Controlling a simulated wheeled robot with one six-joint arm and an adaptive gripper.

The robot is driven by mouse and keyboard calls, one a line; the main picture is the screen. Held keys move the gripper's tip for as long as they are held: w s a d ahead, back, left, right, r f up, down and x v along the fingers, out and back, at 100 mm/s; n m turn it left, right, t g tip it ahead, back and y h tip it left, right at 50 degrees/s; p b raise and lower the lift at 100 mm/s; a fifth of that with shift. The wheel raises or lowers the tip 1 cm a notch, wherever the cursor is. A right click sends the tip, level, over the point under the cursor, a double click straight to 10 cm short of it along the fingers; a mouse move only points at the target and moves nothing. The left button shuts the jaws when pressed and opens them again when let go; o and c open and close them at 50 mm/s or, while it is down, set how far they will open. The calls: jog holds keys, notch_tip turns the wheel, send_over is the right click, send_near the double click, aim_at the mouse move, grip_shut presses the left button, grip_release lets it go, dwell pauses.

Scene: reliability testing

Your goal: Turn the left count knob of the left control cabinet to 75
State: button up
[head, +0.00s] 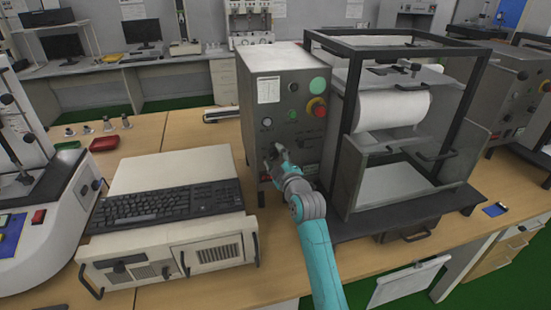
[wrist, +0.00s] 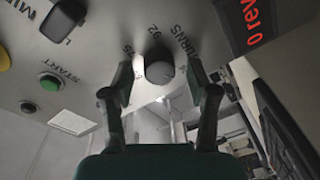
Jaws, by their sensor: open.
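The grey left control cabinet (head: 265,100) stands on the bench in the middle of the head view. My gripper (head: 278,156) is at the lower part of its front panel and hides some of it there. In the wrist view a dark round knob (wrist: 159,68) shows on the panel, with "TURNS" and small numbers, one like 92, printed around it. My open gripper (wrist: 161,80) has one finger on each side of this knob. Narrow gaps seem to remain; contact is hard to tell. The knob's exact setting cannot be read.
In the wrist view a red "0 rev" display (wrist: 267,25), a second dark knob (wrist: 63,20) and a green START button (wrist: 51,82) are near. A black-framed roller machine (head: 392,112) stands close on the right, a keyboard (head: 165,203) on the left.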

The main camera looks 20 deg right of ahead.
grip_shut()
dwell(0.4)
